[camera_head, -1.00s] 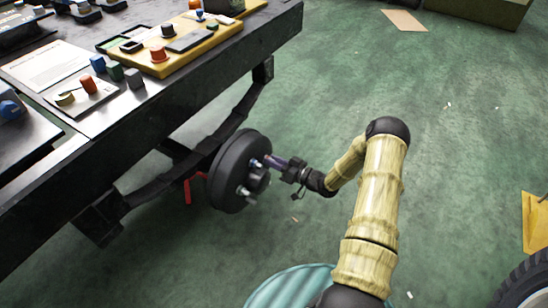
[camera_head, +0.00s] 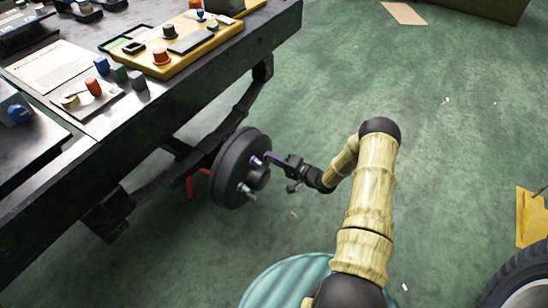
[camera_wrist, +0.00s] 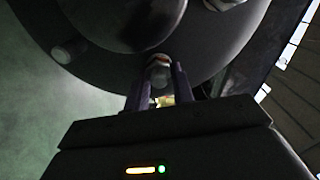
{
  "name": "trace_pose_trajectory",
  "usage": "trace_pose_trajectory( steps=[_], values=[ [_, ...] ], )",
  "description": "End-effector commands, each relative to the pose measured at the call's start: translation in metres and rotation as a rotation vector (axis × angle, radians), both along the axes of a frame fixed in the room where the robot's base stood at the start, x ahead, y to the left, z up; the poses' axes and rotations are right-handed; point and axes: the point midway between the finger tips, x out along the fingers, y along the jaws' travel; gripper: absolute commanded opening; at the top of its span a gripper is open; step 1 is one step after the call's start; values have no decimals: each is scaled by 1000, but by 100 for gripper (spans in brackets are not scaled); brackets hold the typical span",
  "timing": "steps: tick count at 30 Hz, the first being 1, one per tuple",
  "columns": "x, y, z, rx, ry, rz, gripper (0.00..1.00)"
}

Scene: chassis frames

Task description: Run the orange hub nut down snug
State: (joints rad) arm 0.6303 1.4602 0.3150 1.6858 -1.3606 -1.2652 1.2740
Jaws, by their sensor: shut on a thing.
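A dark round hub (camera_head: 232,170) stands upright on its axle beside the workbench; in the wrist view its face (camera_wrist: 200,60) fills the top. Pale studs or nuts stick out of it, one (camera_head: 245,189) low on the face. My gripper (camera_head: 268,156) reaches in from the right at the upper stud. In the wrist view its two purple fingers (camera_wrist: 159,80) are closed around a small pale, rounded end with a reddish edge (camera_wrist: 159,70), seemingly the hub nut. Its orange colour barely shows; the fingers and shadow hide most of it.
The black workbench edge (camera_head: 190,92) overhangs left of the hub. On it are a yellow tray (camera_head: 185,58) with an orange knob and a card with small coloured pieces. A red stand (camera_head: 190,186) shows behind the hub. Floor to the right is open; a tyre (camera_head: 525,280) is at lower right.

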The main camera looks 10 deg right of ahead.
Motion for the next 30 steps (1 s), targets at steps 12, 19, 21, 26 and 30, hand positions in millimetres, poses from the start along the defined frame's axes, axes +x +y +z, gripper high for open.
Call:
trace_pose_trajectory(
  steps=[12, 19, 21, 26, 30],
  values=[
    [-1, -5, -3, 149, 152, -7, 2],
    [-1, -5, -3, 164, 168, -7, 2],
    [-1, -5, -3, 165, 169, -7, 2],
    [-1, -5, -4, 163, 169, -8, 2],
    [-1, -4, -3, 163, 168, -7, 34]
  ],
)
